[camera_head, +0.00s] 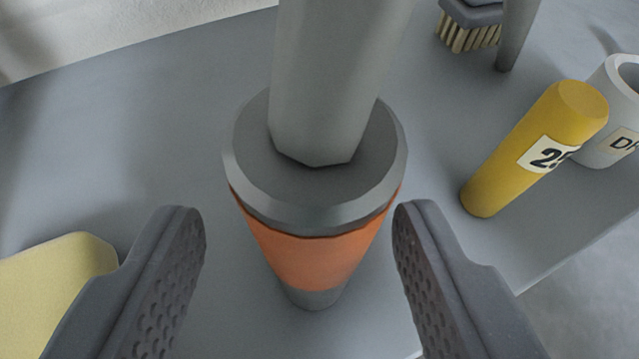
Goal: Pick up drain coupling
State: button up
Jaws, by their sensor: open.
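A light grey hollow cylinder (604,140) stands at the right edge, cut off by the frame. Its label starts with "D" and the rest is out of view, so I cannot confirm that it is the drain coupling. My gripper (300,213) is open, with one dark finger on each side of an orange and grey cylindrical thing (310,257). A visible gap separates each finger from it in the picture. The grey cylinder is well to the right of my right finger.
A yellow cylinder (515,160) with a partly hidden number label stands just left of the grey cylinder. A brush (468,28) is at the top right. A pale yellow block (60,267) is at the lower left. The grey surface (130,130) has free room at left.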

aim_at(319, 283)
jog(key=x, duration=0.1)
jog(key=b+x, duration=0.1)
jog(key=x, duration=0.1)
jog(key=shift+w+d+f, duration=0.15)
jog(key=shift+w+d, duration=0.05)
jog(key=shift+w, duration=0.35)
grip_shut()
